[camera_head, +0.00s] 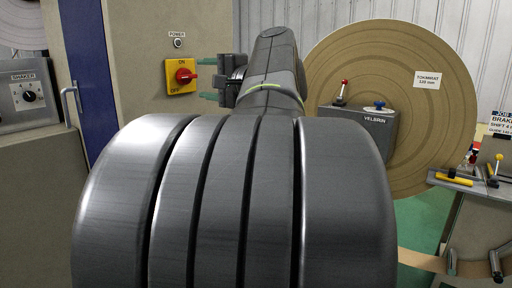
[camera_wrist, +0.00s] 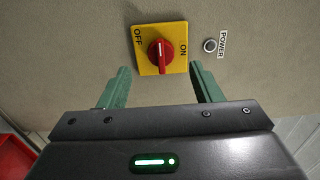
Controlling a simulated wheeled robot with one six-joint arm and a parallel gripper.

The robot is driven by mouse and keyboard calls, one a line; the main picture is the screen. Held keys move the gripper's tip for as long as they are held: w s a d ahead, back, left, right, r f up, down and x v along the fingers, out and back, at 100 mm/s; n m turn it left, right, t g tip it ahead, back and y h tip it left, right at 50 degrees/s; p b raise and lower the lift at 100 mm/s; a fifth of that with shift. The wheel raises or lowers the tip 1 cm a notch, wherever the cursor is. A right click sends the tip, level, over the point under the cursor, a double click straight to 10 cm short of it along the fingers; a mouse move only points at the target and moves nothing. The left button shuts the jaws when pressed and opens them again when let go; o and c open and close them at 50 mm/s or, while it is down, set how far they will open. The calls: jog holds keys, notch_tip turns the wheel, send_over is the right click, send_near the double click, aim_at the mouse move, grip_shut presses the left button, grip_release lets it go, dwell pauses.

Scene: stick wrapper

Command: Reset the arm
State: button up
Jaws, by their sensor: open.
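My gripper (camera_wrist: 162,88) is open and empty in the wrist view, its two green fingers spread apart. It faces a red rotary knob (camera_wrist: 161,52) on a yellow plate (camera_wrist: 146,65) marked ON and OFF. The knob lies beyond and between the fingertips, and I see no contact. In the head view my gripper (camera_head: 207,83) is at the right of the yellow plate (camera_head: 174,87) with its red knob (camera_head: 185,76). My arm reaches up the middle of that view and hides much behind it.
A POWER button (camera_head: 178,43) sits above the switch on the beige cabinet (camera_head: 140,30). A large brown roll (camera_head: 400,60) stands at the right behind a grey VELBRIN box (camera_head: 372,123) with levers. A SHAKER box (camera_head: 25,95) is at the left. A side bench (camera_head: 480,195) holds tools.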

aim_at(186, 77)
jog(key=x, duration=0.7)
jog(key=shift+w+a, duration=0.25)
jog(key=shift+a, duration=0.1)
